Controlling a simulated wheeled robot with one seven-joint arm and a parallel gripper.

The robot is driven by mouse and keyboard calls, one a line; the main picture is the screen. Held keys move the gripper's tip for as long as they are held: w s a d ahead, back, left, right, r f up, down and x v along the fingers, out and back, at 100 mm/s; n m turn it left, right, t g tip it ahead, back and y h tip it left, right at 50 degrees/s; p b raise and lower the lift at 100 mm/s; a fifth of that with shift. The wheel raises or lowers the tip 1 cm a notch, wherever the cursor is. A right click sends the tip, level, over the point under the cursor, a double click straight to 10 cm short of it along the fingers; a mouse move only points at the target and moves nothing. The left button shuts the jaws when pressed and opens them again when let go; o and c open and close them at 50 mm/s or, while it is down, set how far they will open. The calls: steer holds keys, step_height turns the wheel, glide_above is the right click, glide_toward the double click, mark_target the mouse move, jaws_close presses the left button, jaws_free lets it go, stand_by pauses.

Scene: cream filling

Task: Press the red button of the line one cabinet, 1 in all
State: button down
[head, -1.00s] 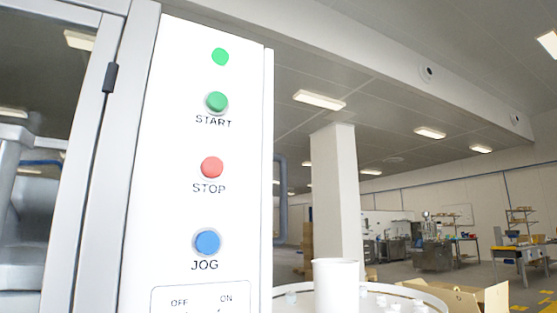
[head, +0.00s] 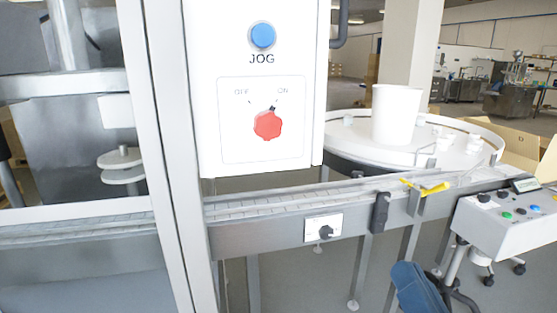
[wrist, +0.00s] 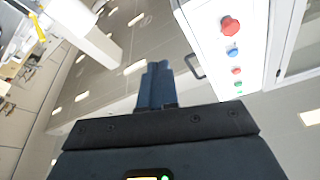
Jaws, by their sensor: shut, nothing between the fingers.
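The white cabinet panel (head: 215,60) fills the upper middle of the head view. Its blue JOG button (head: 262,36) and a red OFF/ON rotary knob (head: 267,125) show there; the red STOP button is above the picture. In the wrist view the panel (wrist: 258,45) stands at the right, turned upside down. The red knob (wrist: 230,26) is uppermost, then the blue button (wrist: 233,53), the small red button (wrist: 236,71) and a green button (wrist: 238,85). My gripper (wrist: 157,66) is shut and empty, apart from the panel.
A conveyor (head: 275,205) runs below the panel to a round table (head: 350,145) bearing a white container (head: 397,115). A framed machine enclosure (head: 160,130) is at the left.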

steer(key=w+a+r+n+t+y, duration=0.1)
steer(key=w+a+r+n+y, duration=0.15)
steer(key=r, duration=0.65)
steer(key=w+a+r+n+y, duration=0.2)
steer(key=w+a+r+y, duration=0.15)
steer(key=r, duration=0.55)
steer(key=s+a+r+n+g+y, duration=0.1)
steer(key=a+r+n+g+y, duration=0.1)
steer(key=r, duration=0.6)
steer(key=s+a+r+n+g+y, duration=0.1)
steer(key=a+r+n+g+y, duration=0.1)
steer(key=a+r+n+y, duration=0.2)
step_height(320, 180, up, 4)
steer(key=n+y+p, duration=0.1)
steer(key=n+y, duration=0.1)
steer(key=shift+s+a+r+g+y, duration=0.2)
steer(key=shift+g+y, duration=0.1)
steer(key=shift+y, duration=0.1)
steer(key=shift+w+f, duration=0.1)
steer(key=w+a+b, duration=0.1)
steer(key=w+a, duration=0.1)
steer(key=w, duration=0.6)
steer(key=shift+w+a, duration=0.15)
steer(key=shift+a, duration=0.05)
steer(key=shift+w, duration=0.1)
steer(key=shift+w+a, duration=0.1)
steer(key=shift+w, duration=0.2)
